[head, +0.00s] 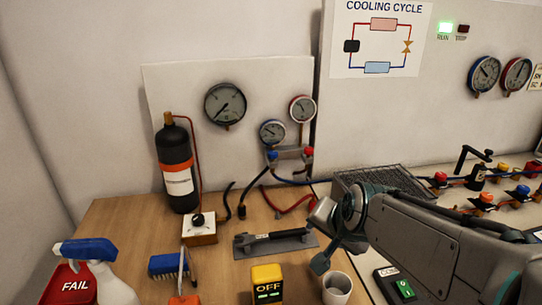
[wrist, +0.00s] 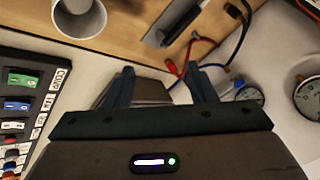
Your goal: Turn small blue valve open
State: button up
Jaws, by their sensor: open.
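A small blue valve knob (head: 272,155) sits on the left of the manifold under the two small gauges, with a red knob (head: 308,152) to its right. Other blue knobs show on the right bench, one of them a blue valve (head: 522,191). My gripper (head: 322,238) is above the wooden bench, in front of and below the manifold, apart from it. In the wrist view my gripper (wrist: 159,82) has its two fingers spread, with nothing held between them. A small blue part beside a gauge shows in the wrist view, too small to identify surely.
A white cup (head: 337,289), a grey clamp-like tool (head: 275,241) and a yellow OFF box (head: 267,284) stand on the bench. A black cylinder (head: 175,168) stands at the left. Black and red hoses cross near the manifold. A mesh-topped box (head: 380,185) lies right of it.

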jog(key=w+a+r+m+t+y+b, duration=0.2)
jog(key=w+a+m+t+b, duration=0.4)
jog(key=w+a+m, duration=0.7)
jog(key=m+t+h+b, duration=0.55)
jog(key=m+h, duration=0.25)
jog(key=m, duration=1.2)
send_near(272, 155)
jog(key=shift+g, duration=0.45)
jog(key=x, duration=0.3)
jog(key=p+x, duration=0.1)
jog(key=x, duration=0.2)
jog(key=r+x, duration=0.1)
jog(key=x, duration=0.3)
jog(key=shift+a, duration=0.1)
jog(key=c, duration=1)
